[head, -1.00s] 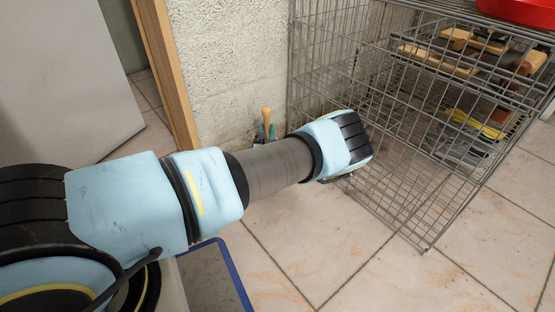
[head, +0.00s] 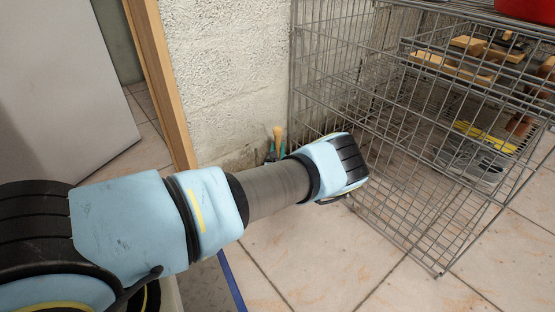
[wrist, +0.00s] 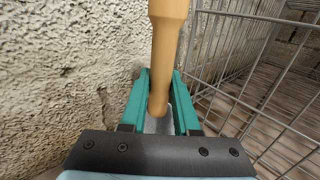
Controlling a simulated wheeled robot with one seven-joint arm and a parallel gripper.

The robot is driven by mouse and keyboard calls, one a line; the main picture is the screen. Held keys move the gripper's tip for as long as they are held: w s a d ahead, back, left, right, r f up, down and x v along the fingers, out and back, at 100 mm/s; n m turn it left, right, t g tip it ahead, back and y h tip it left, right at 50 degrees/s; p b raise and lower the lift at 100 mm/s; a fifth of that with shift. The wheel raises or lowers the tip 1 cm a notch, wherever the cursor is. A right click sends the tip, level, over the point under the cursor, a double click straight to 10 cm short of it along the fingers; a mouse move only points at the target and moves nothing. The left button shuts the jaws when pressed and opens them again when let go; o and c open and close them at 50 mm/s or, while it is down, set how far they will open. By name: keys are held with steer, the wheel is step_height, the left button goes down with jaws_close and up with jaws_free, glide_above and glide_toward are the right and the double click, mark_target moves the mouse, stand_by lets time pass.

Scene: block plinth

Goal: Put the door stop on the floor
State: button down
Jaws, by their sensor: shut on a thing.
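The door stop (wrist: 165,50) is a tan wooden piece, wider at the top and narrower toward its lower end in the wrist view. My gripper (wrist: 160,78) has teal fingers closed on its narrow end, with a grey surface showing between them. In the head view the door stop (head: 278,134) stands up above the teal fingertips of my gripper (head: 276,153), close to the rough wall. My forearm and wrist hide most of the gripper there. The tiled floor (head: 300,255) lies below and in front.
A wire cage rack (head: 400,190) stands right of my gripper, holding wooden-handled tools and a red container (head: 530,10) on top. A rough pale wall (head: 220,80) is behind. Bare tiles lie in front of the rack.

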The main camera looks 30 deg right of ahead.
steer(key=shift+f+b, duration=0.65)
steer(key=shift+f, duration=1)
steer(key=c, duration=0.7)
jaws_free()
steer(key=shift+f, duration=0.1)
steer(key=shift+o, duration=0.2)
steer(key=shift+s+a+r+p, duration=0.15)
steer(key=shift+s+r+p, duration=0.05)
steer(key=shift+s+p, duration=0.15)
steer(key=p+v, duration=0.4)
steer(key=v, duration=0.7)
